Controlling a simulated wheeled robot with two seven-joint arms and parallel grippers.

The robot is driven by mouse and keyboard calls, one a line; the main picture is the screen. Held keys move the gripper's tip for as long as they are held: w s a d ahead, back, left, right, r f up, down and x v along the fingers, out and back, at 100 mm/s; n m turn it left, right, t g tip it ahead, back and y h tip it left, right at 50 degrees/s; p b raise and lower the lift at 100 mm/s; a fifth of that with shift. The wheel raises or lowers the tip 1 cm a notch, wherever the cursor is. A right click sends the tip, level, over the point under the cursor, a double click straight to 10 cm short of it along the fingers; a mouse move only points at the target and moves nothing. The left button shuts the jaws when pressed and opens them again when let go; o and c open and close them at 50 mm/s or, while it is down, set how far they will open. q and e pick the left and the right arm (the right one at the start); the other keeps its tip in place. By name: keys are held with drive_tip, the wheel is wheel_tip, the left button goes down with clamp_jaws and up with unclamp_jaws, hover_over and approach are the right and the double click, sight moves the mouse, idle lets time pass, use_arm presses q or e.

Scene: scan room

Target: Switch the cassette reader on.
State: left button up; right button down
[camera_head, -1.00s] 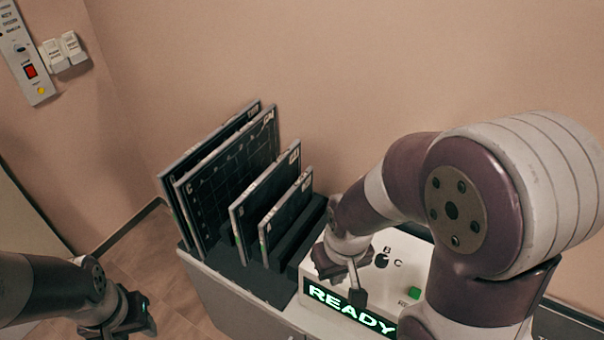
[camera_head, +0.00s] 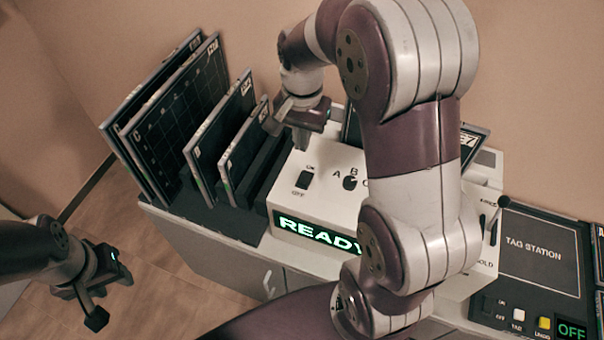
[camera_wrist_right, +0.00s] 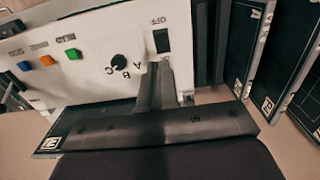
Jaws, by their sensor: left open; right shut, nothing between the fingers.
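The cassette reader (camera_head: 322,204) is a white box on the cabinet, with a front display (camera_head: 312,231) lit green and reading "READY". Its black ON/OFF rocker switch (camera_head: 304,180) is on the top face, left of the A-B-C knob (camera_head: 350,182). The switch also shows in the right wrist view (camera_wrist_right: 162,41). My right gripper (camera_head: 301,143) is shut and empty, above the reader's back edge behind the switch. In the right wrist view its fingertips (camera_wrist_right: 158,70) appear close to the switch; contact cannot be told. My left gripper (camera_head: 97,304) is open and empty, over the floor at left.
Several dark cassettes (camera_head: 182,105) stand in a black rack (camera_head: 230,219) left of the reader. A tag station (camera_head: 540,250) with its display reading "OFF" lies at right. My right arm covers part of the reader. Blue, orange and green buttons (camera_wrist_right: 74,54) show in the wrist view.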

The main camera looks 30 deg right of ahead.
sight(304, 180)
wheel_tip(304, 180, down, 12)
drive_tip(key=shift+s+f+p, duration=0.1)
drive_tip(key=shift+s+p, duration=0.05)
drive_tip(key=shift+p, duration=0.65)
drive_tip(key=shift+f, duration=0.4)
drive_tip(key=shift+a+f, duration=0.1)
drive_tip(key=shift+f, duration=0.05)
drive_tip(key=shift+s, duration=0.1)
drive_tip(key=shift+w+d+r+p, duration=0.35)
drive_tip(key=shift+w+d+p, duration=0.05)
drive_tip(key=shift+w+d, duration=0.15)
